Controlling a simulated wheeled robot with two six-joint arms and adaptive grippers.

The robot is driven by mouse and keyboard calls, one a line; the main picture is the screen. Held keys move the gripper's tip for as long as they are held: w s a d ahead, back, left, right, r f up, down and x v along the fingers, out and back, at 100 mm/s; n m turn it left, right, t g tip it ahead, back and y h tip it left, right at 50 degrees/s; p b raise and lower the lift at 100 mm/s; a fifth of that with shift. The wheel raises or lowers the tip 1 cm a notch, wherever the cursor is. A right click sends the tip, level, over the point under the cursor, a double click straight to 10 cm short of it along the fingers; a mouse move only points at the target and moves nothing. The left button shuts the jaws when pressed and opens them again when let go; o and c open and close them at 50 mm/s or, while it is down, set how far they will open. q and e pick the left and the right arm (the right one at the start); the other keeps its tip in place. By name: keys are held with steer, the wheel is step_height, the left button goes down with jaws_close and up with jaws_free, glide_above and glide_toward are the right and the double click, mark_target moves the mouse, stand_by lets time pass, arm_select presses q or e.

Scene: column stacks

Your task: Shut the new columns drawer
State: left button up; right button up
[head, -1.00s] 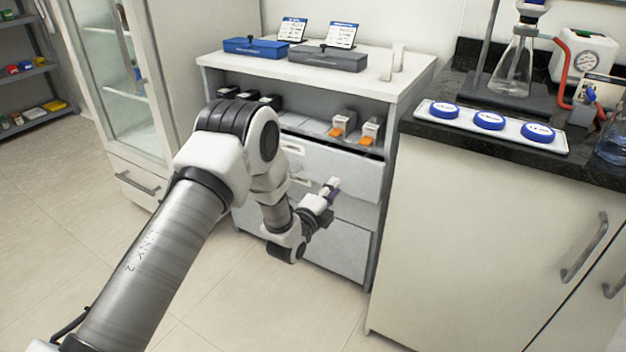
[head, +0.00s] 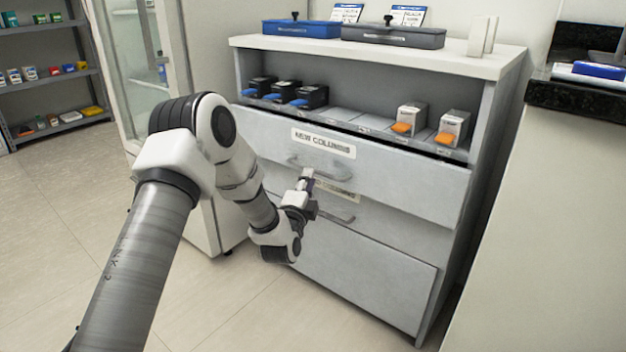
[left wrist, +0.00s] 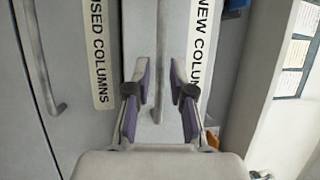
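The new columns drawer (head: 395,182) is the top, grey drawer of the cabinet, with a "NEW COLUMNS" label and a bar handle. Its front seems to stand out a little, with a dark gap along its top edge. Its label also shows in the left wrist view (left wrist: 203,45). My left gripper (head: 305,178) is at the drawer's handle, and its tip hides part of it. In the left wrist view its two fingers (left wrist: 163,82) are apart, with the handle bar (left wrist: 158,55) showing between them; contact cannot be told. My right gripper is out of view.
The used columns drawer (head: 385,222) is just below, with its own handle. Column boxes (head: 408,118) stand on the open shelf above. Blue and grey cases (head: 392,35) sit on top. A counter cabinet (head: 545,220) stands to the right; the floor in front is clear.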

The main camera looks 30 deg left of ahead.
arm_select(q)
steer(key=b+x, duration=0.1)
steer(key=x, duration=0.3)
steer(key=shift+w+a, duration=0.1)
steer(key=shift+w, duration=0.25)
steer(key=shift+r, duration=0.1)
jaws_close()
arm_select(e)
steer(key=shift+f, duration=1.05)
